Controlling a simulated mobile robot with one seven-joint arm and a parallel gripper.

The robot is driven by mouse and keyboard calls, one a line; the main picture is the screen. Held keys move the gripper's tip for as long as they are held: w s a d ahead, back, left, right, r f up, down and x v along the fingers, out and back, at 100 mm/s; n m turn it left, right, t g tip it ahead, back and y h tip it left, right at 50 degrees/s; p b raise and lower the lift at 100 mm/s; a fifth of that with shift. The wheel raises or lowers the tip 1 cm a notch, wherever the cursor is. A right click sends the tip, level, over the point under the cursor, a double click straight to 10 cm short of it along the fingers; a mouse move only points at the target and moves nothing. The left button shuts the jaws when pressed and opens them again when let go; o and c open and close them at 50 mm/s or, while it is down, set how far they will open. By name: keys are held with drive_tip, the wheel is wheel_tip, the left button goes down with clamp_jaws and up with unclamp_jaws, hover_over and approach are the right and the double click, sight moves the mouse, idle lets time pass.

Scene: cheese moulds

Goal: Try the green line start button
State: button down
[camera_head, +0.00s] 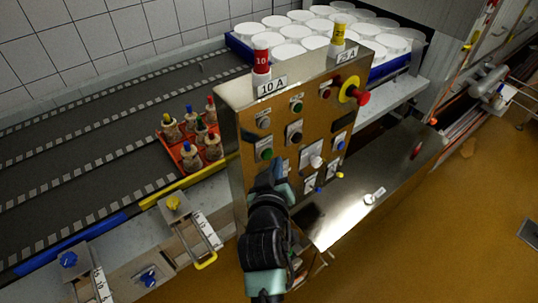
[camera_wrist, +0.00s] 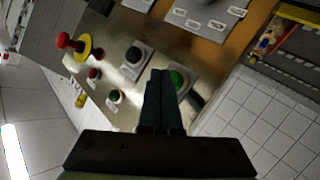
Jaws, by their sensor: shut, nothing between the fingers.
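The steel control box (camera_head: 240,150) carries several buttons on its brown front. A large green button (camera_head: 266,154) sits at the left of the front; it also shows in the wrist view (camera_wrist: 179,79), on a grey plate. A smaller green button (camera_head: 297,107) is higher up, and also in the wrist view (camera_wrist: 114,96). Their labels are too small to read. My gripper (camera_wrist: 160,73) is shut and empty. Its tips lie beside the large green button in the wrist view and cover part of it; I cannot tell whether they touch. In the head view my arm hides the panel's lower left.
A red emergency stop (camera_head: 362,97) on a yellow ring sticks out at the panel's right. A black button (camera_wrist: 134,55) is close to the fingers. A red crate of small bottles (camera_head: 175,151) stands on the conveyor (camera_head: 75,150) at left. White moulds (camera_head: 290,50) stand behind.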

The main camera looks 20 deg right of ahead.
drive_tip(key=shift+w+a, duration=0.1)
drive_tip(key=shift+w, duration=0.2)
drive_tip(key=shift+w+a+b, duration=0.2)
drive_tip(key=shift+w+b, duration=0.15)
drive_tip(key=shift+w, duration=0.1)
idle(0.8)
drive_tip(key=shift+s+r, duration=0.1)
drive_tip(key=shift+s+d+p, duration=0.35)
drive_tip(key=shift+s+p, duration=0.15)
drive_tip(key=shift+s, duration=0.3)
drive_tip(key=s+p, duration=0.1)
drive_tip(key=s+d, duration=0.1)
drive_tip(key=s, duration=0.1)
drive_tip(key=s+p, duration=0.1)
drive_tip(key=shift+s+d+p, duration=0.3)
drive_tip(key=shift+s+d, duration=0.05)
idle(0.6)
